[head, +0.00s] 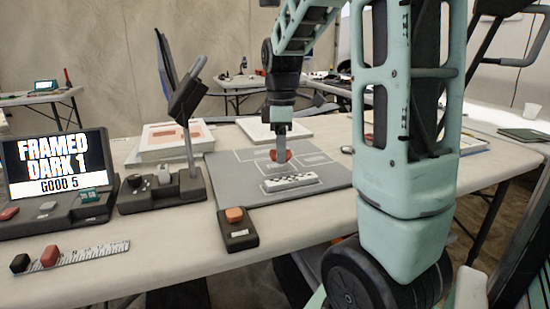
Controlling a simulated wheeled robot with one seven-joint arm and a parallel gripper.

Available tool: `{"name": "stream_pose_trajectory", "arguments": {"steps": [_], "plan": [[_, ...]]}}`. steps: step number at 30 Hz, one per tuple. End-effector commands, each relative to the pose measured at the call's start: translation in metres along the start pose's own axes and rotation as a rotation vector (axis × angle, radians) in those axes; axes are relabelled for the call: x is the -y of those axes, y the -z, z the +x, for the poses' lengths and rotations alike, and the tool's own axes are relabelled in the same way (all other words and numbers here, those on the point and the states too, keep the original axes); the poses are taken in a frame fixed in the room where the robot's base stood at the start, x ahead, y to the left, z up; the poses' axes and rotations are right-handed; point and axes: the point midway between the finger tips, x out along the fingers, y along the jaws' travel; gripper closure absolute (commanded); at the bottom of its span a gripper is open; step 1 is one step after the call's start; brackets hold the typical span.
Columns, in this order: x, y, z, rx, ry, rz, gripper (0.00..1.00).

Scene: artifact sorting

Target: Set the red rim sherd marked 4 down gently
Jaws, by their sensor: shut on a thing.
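The red rim sherd (284,156) shows as a small red piece at the tip of my gripper (280,150). My gripper points straight down over the grey mat (231,176) and is shut on the sherd. The gripper's finger covers the middle of the sherd. I cannot read a number on it, and I cannot tell whether it touches the mat.
A screen (58,160) reading "FRAMED DARK 1, GOOD 5" stands at left. Beside it is a dark stand (160,193) with a tilted arm. A small box (238,237) with an orange button sits at the mat's front edge. A ruler (92,254) with two small pieces lies front left.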

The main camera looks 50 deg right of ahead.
Motion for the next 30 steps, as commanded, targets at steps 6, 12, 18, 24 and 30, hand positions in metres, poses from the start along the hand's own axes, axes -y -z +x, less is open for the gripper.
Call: {"name": "stream_pose_trajectory", "arguments": {"steps": [6, 12, 18, 24, 30], "plan": [[-0.026, 0.011, 0.0, 0.001, 0.0, -0.001, 0.69], [-0.038, 0.016, 0.004, 0.001, 0.001, -0.001, 0.69], [-0.036, 0.015, 0.036, 0.0, 0.001, -0.001, 0.69], [-0.036, 0.015, 0.035, 0.0, 0.0, -0.001, 0.69], [-0.036, 0.015, 0.039, 0.0, 0.001, -0.001, 0.69]]}}
